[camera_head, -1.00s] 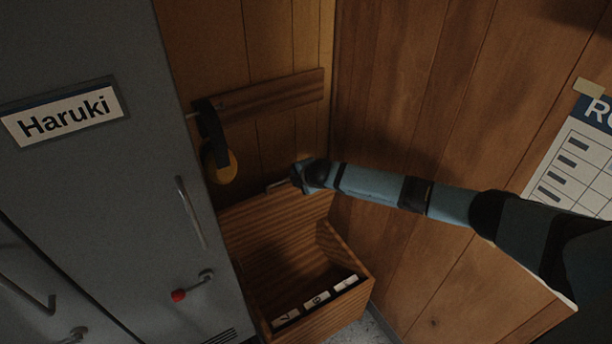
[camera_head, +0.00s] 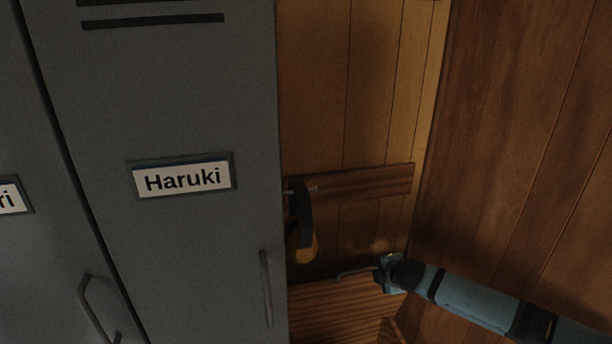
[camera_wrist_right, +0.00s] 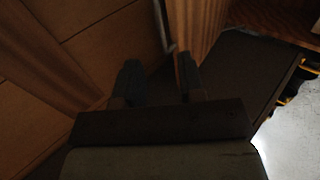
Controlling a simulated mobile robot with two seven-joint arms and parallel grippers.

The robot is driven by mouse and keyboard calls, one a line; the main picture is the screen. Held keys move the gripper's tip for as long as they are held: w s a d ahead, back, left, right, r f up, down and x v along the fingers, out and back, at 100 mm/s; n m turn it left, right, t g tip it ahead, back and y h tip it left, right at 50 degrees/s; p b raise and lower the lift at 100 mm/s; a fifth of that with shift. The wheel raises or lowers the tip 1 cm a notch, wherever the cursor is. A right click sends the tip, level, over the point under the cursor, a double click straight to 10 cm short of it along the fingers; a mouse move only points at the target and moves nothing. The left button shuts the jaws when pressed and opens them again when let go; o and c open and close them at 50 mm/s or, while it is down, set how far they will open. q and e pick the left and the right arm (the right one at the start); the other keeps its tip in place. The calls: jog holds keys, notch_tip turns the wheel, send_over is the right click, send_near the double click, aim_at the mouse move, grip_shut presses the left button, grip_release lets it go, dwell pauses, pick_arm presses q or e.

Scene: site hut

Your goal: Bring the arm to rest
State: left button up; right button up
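My right arm comes in from the right in the head view. Its gripper (camera_head: 372,272) is at the wood-panelled corner, below and right of the hanging ear defenders (camera_head: 304,238) and apart from them. In the right wrist view the two dark fingers (camera_wrist_right: 158,82) stand apart with nothing visible between their tips. A thin metal rod shows just beyond them, but the view is dark. My left gripper is not in view.
A grey locker (camera_head: 190,90) labelled Haruki, with a vertical handle (camera_head: 266,288), fills the left. A wooden rail (camera_head: 365,184) carries the ear defenders. A wooden box (camera_head: 335,308) lies below the gripper, mostly cut off by the frame's bottom.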

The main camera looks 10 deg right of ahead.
jog(key=s+a+f+m+y, duration=0.2)
jog(key=s+a+f+m, duration=0.15)
jog(key=s+a, duration=0.5)
jog(key=s+a+f+m+y, duration=0.2)
jog(key=s+a+f, duration=0.4)
jog(key=s, duration=0.4)
jog(key=s+d+m+t+h, duration=0.1)
jog(key=s+d+m, duration=0.2)
jog(key=s+m, duration=0.7)
jog(key=s, duration=0.9)
jog(key=shift+f+t+h+p, duration=0.25)
jog(key=shift+t+h+p, duration=0.05)
